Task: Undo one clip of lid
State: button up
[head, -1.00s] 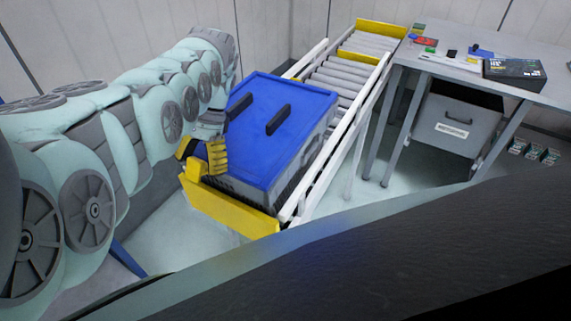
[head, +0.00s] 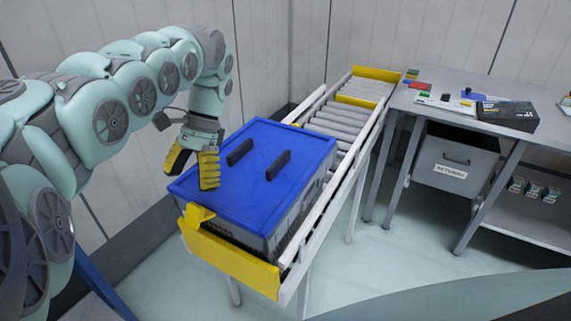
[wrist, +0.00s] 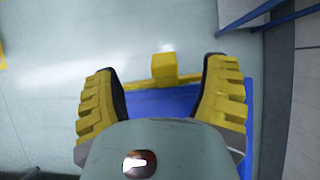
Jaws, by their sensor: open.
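A grey tote (head: 290,222) with a blue lid (head: 262,185) sits at the near end of a roller conveyor. The lid bears two black bars. A yellow clip (head: 197,214) stands at the lid's near left edge; it also shows in the wrist view (wrist: 164,69). My gripper (head: 191,172) is open and empty, with yellow ribbed fingers, above the lid's near left part. In the wrist view my fingers (wrist: 163,80) stand apart on either side of the clip in the picture, with no contact visible. Whether the clip is latched cannot be told.
A yellow end plate (head: 232,264) closes the conveyor's near end, with a white rail (head: 335,190) along its right side. A grey table (head: 455,108) at the right holds a black box (head: 507,115) and small items. A grey bin (head: 455,166) hangs beneath it. Floor between is clear.

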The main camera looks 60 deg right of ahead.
jog(key=shift+r, duration=0.6)
